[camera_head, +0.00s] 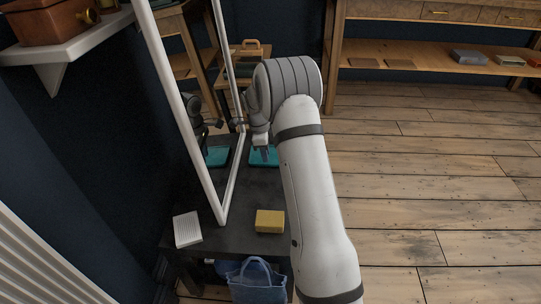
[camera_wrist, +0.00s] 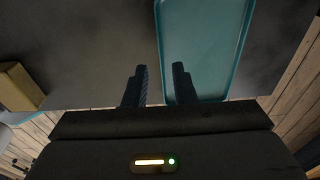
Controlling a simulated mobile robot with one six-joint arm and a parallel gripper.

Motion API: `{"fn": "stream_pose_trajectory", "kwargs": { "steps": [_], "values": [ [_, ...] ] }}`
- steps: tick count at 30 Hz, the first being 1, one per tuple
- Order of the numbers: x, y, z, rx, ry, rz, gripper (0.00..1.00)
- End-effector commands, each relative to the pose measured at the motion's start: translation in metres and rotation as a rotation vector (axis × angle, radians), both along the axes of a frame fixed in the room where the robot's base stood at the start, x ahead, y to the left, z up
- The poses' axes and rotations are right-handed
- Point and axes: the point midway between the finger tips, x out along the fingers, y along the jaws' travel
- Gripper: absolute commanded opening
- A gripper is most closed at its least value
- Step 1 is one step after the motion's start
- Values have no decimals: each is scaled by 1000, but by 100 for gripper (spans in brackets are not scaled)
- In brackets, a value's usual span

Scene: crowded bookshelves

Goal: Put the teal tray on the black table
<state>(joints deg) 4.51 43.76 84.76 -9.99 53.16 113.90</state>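The teal tray (camera_head: 263,156) lies flat on the black table (camera_head: 237,197), toward the table's far end, partly hidden by my arm in the head view. In the wrist view the tray (camera_wrist: 203,42) shows as a long rectangle with a raised rim. My gripper (camera_wrist: 160,80) is open, its two dark fingers apart. The left finger is over dark tabletop and the right finger overlaps the tray, so the tray's left rim shows between them. I cannot tell whether either finger touches it. In the head view my gripper (camera_head: 264,146) is just above the tray.
A white-framed mirror (camera_head: 228,195) stands on the table and reflects the tray. A yellow block (camera_head: 270,221) and a white ribbed item (camera_head: 187,229) lie nearer. A blue bag (camera_head: 257,281) is below the table's front. Wooden floor (camera_head: 440,180) is clear to the right.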

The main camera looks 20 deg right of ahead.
Motion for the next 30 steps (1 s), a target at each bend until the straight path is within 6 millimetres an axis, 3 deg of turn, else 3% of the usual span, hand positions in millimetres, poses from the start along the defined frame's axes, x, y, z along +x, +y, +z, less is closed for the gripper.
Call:
{"fn": "stream_pose_trajectory", "kwargs": {
  "steps": [1,3,9,15,19,23,30],
  "values": [
    [1,1,17,-1,-4,0,24],
    [1,3,33,0,-2,0,24],
    [3,6,68,-1,-2,0,24],
    [2,9,84,0,0,6,24],
    [-9,13,98,6,0,76,24],
    [-36,23,124,19,3,250,24],
    [-120,47,173,41,9,725,24]
  ]
}}
